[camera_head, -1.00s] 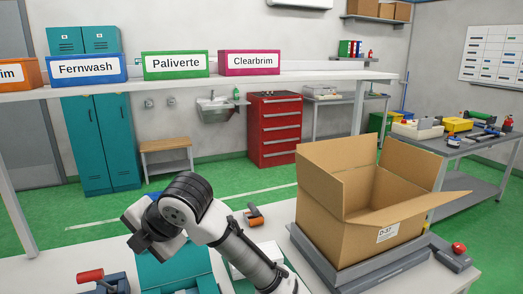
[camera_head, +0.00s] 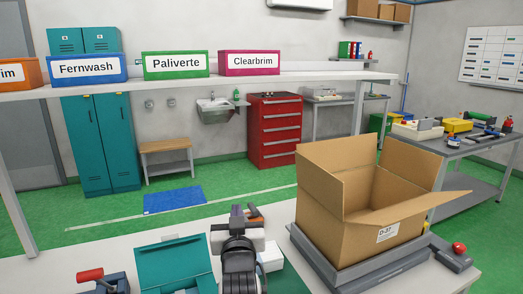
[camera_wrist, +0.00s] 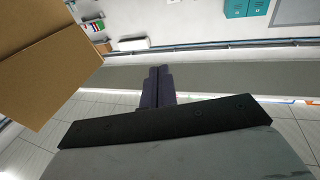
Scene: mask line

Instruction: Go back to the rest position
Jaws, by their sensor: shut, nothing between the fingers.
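My gripper (camera_head: 237,213) is at the bottom centre of the head view, above the white table, with its arm folded upright and partly out of frame. In the wrist view its fingers (camera_wrist: 158,72) stand together, shut and empty. An open cardboard box (camera_head: 375,205), labelled D-37, stands on a grey scale-like platform (camera_head: 335,274) to the right of my gripper. The box also shows at the upper left of the wrist view (camera_wrist: 45,70), apart from the fingers.
A teal container (camera_head: 175,268) and a red-handled tool (camera_head: 90,275) lie left of my gripper. A small white box (camera_head: 270,257) is close on its right. A shelf (camera_head: 200,80) with labelled bins crosses behind. A red button (camera_head: 459,248) sits right of the platform.

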